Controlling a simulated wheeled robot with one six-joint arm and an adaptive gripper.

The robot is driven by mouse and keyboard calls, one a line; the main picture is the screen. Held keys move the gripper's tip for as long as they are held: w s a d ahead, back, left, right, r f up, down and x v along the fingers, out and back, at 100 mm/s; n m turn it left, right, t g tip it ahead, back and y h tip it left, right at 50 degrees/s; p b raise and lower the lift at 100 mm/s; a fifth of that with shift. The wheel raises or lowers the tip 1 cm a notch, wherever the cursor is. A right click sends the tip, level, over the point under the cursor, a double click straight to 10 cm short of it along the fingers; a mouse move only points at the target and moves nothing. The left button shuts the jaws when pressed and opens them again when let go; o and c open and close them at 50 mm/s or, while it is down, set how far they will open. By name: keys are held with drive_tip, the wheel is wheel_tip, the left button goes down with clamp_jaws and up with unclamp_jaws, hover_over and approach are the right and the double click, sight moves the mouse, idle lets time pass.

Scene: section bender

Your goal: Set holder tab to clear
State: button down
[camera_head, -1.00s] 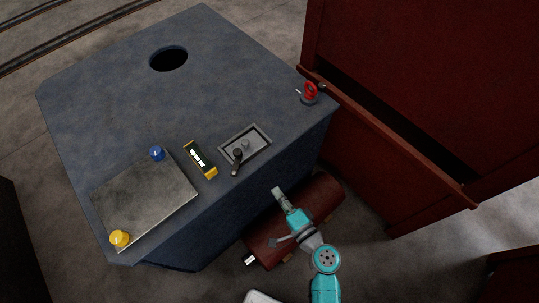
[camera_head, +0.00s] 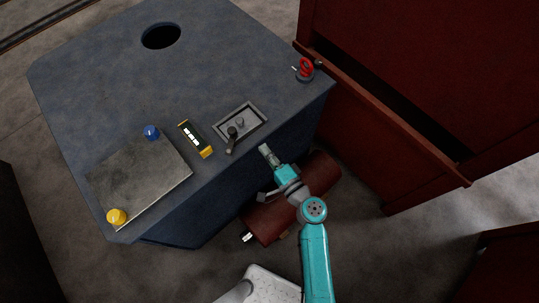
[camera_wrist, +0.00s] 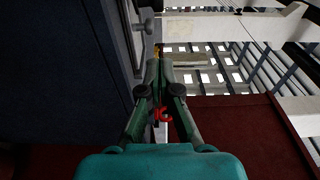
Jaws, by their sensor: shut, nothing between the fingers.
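My gripper (camera_head: 266,152) is shut and empty, just off the front edge of the blue-grey cabinet (camera_head: 90,75). In the wrist view its fingers (camera_wrist: 166,58) point away along the cabinet's dark side. On the cabinet top, a recessed grey panel (camera_head: 258,108) holds a dark lever (camera_head: 232,140) and a small grey knob (camera_head: 240,122). A yellow-and-black block with white windows (camera_head: 194,139) is left of it. A red ring-shaped part (camera_head: 305,68) stands at the right corner. I cannot tell which part is the holder tab. The gripper appears apart from all of them.
A round hole (camera_head: 161,36) opens at the back. A dark red cylinder (camera_head: 318,178) lies beneath my arm. A tall red structure (camera_head: 400,80) stands at right.

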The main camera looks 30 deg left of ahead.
sight(230, 140)
drive_tip(key=a, duration=0.2)
drive_tip(key=w+a, duration=0.1)
drive_tip(key=a, duration=0.4)
drive_tip(key=shift+w+a, duration=0.35)
drive_tip(key=shift+w, duration=0.05)
drive_tip(key=shift+s+a, duration=0.1)
drive_tip(key=shift+a, duration=0.4)
